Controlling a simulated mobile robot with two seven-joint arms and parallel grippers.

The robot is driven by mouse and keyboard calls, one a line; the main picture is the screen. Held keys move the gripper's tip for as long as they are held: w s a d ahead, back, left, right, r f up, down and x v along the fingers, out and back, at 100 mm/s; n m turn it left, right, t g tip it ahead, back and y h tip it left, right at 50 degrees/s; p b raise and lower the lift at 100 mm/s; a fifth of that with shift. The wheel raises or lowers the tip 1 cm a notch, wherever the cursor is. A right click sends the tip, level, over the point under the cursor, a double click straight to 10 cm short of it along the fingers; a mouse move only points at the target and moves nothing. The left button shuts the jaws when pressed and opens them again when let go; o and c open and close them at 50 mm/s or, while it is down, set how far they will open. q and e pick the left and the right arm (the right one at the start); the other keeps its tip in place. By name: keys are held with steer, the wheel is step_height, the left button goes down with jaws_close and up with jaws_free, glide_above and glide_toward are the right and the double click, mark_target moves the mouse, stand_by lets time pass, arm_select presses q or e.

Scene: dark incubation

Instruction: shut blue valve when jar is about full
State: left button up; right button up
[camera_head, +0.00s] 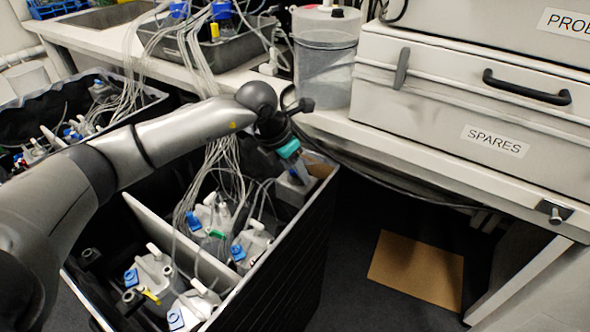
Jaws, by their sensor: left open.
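My left gripper (286,138) is open above the far right corner of the black crate, in front of the bench edge. A teal piece (289,149) shows at its fingers; I cannot tell whether it is part of the gripper. A clear jar (325,72) with a pale lid stands upright on the bench; its fill level cannot be told. Blue valve-like parts (131,277) sit on white bottle tops in the crate, with others nearby (238,252). Which one is the task's valve cannot be told. My right gripper is out of view.
The black crate (290,262) has a white divider and many clear tubes (222,160) running up to the bench. Another dark crate (60,100) stands at left. White SPARES case (470,115) fills the bench at right. A cardboard sheet (417,268) lies on the floor.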

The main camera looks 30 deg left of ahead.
arm_select(q)
steer(key=shift+c, duration=0.2)
jaws_close()
stand_by(0.4)
